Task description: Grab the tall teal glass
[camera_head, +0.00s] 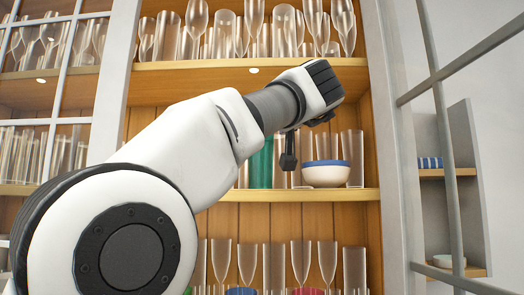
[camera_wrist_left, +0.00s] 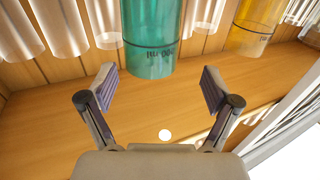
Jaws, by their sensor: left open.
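The tall teal glass (camera_head: 262,165) stands on the middle shelf in the head view, its upper part hidden behind my arm. In the left wrist view the teal glass (camera_wrist_left: 150,38) is at the top centre, cut off by the frame edge, with dark print near its lower end. My left gripper (camera_wrist_left: 160,84) is open and empty, its two fingers spread apart. The glass is beyond the fingertips and not between them. In the head view a finger of my left gripper (camera_head: 289,160) hangs just right of the glass. My right gripper is not in view.
A white bowl with a blue rim (camera_head: 326,174) sits right of the teal glass. An amber glass (camera_wrist_left: 258,25) stands to the right in the wrist view, and clear glasses (camera_wrist_left: 60,22) to the left. The shelf above (camera_head: 170,66) and an open glazed door (camera_head: 450,150) are close by.

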